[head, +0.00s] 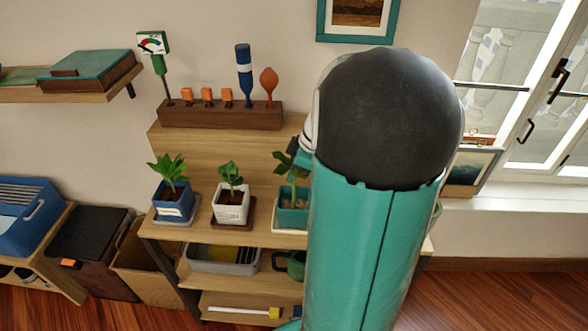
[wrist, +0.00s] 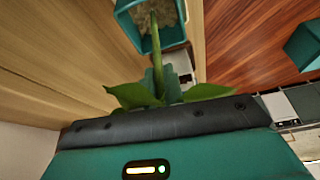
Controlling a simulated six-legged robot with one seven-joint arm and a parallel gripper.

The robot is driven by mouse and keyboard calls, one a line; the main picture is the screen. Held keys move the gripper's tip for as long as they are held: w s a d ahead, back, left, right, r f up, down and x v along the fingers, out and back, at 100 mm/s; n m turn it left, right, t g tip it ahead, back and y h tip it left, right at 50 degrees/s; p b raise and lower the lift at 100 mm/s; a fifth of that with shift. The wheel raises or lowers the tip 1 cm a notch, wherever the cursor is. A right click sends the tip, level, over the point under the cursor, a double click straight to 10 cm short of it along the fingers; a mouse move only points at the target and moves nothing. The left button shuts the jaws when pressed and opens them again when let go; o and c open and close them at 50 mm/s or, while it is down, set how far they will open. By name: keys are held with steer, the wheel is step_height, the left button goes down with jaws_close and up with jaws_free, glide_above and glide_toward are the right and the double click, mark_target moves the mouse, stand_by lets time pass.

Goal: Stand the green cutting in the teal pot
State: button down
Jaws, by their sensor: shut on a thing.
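The teal pot (head: 292,217) stands on the wooden shelf in the head view, partly hidden by my arm. In the wrist view the teal pot (wrist: 124,22) shows at the top with pale filling inside. The green cutting (head: 285,162) is upright at the teal pot in the head view. In the wrist view the stem of the cutting (wrist: 156,55) runs from its leaves up to the pot's opening. I cannot tell whether its lower end touches the filling. My gripper (wrist: 168,84) is shut on the cutting near its leaves; my arm mostly hides it in the head view.
A white pot (head: 231,213) and a blue pot (head: 172,208), both with plants, stand left of the teal pot. A wooden tool block (head: 221,115) holds several tools behind them. A grey tray (head: 223,262) sits on the lower shelf. A window (head: 520,90) is at right.

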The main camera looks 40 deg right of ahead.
steer(key=shift+f, duration=0.95)
steer(key=c, duration=1)
jaws_free()
steer(key=shift+r, duration=0.1)
steer(key=shift+w+v, duration=0.15)
steer(key=shift+v, duration=2.05)
steer(key=shift+w+v, duration=0.1)
steer(key=shift+v, duration=2.05)
steer(key=shift+a+r, duration=0.15)
